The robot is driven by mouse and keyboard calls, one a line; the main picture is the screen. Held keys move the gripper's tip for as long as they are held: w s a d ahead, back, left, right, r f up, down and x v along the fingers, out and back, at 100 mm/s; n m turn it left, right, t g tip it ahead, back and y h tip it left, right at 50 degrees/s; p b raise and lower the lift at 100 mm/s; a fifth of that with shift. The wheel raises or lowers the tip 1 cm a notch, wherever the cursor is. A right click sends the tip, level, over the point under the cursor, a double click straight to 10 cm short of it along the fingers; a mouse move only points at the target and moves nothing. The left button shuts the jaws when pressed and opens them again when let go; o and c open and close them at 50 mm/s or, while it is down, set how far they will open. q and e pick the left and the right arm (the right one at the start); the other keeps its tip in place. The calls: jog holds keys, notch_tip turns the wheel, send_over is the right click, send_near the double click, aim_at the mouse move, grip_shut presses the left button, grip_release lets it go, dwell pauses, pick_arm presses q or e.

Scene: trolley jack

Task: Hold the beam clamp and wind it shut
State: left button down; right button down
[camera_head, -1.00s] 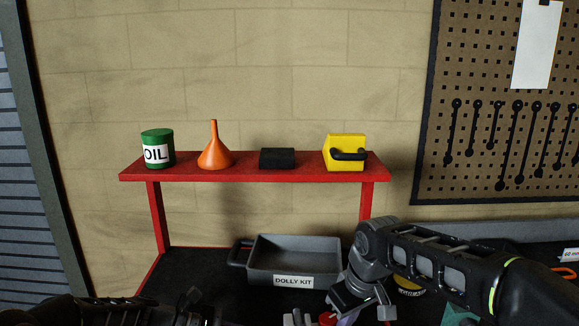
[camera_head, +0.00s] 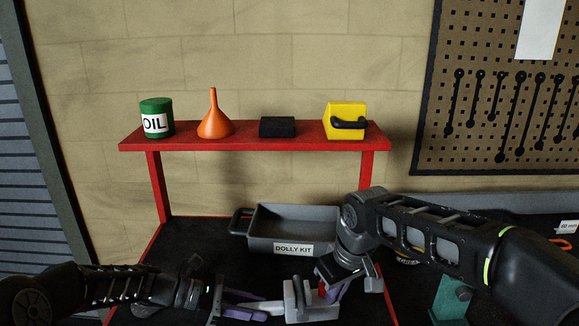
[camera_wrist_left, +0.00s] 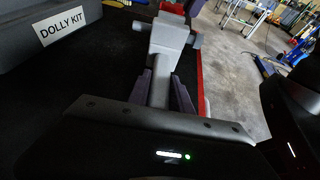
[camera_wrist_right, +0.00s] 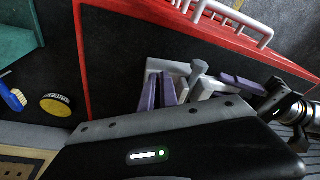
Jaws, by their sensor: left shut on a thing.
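The grey beam clamp (camera_head: 301,300) is held above the dark bench top at the bottom of the head view. In the left wrist view its blocky body (camera_wrist_left: 169,42) has a crossbar and a straight grey bar running toward me. My left gripper (camera_head: 250,309) is shut on that bar, one purple finger on each side. My right gripper (camera_head: 332,290) is at the clamp's right side, pointing down. In the right wrist view the right gripper's purple fingers (camera_wrist_right: 166,92) stand apart beside the clamp's grey parts (camera_wrist_right: 198,72). Contact there is unclear.
A grey tray marked DOLLY KIT (camera_head: 292,230) stands just behind the clamp. A red shelf (camera_head: 250,143) holds an oil can, a funnel, a black block and a yellow item. A teal block (camera_head: 452,297) and a yellow-rimmed round tin (camera_wrist_right: 56,104) are on the right.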

jog(key=shift+w+a+r, duration=0.1)
jog(key=shift+a, duration=0.2)
dwell(0.4)
jog(key=shift+s+d, duration=0.1)
jog(key=shift+s, duration=0.35)
jog(key=v, duration=0.2)
jog(key=w+v, duration=0.1)
jog(key=v, duration=0.2)
jog(key=shift+a+r, duration=0.2)
jog(key=shift+r, duration=0.25)
